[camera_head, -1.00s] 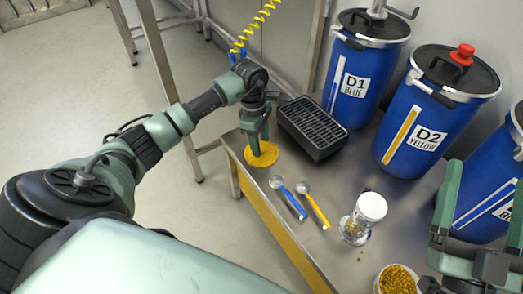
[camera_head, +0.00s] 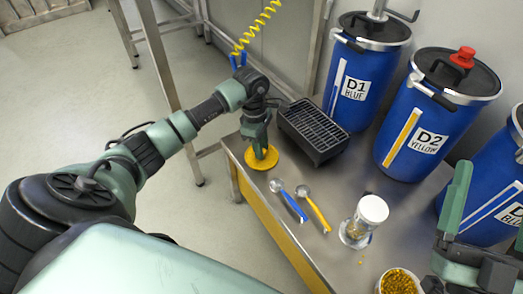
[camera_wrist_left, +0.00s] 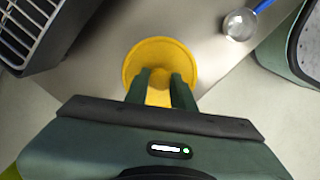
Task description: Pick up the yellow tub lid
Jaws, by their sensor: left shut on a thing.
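The yellow tub lid (camera_head: 264,163) is a round yellow disc at the left end of the steel table in the head view. My left gripper (camera_head: 260,152) points down and is shut on it. In the left wrist view the lid (camera_wrist_left: 160,49) lies ahead of the left gripper (camera_wrist_left: 160,76), whose two fingers hold its raised middle part and hide some of it. I cannot tell whether the lid touches the table or is slightly above it. My right gripper (camera_head: 490,196) is open and empty at the right edge of the head view.
A black slatted tray (camera_head: 312,130) stands close beside the lid. A blue scoop (camera_head: 288,200) and a yellow scoop (camera_head: 314,208) lie nearby. Blue drums (camera_head: 356,75) line the back.

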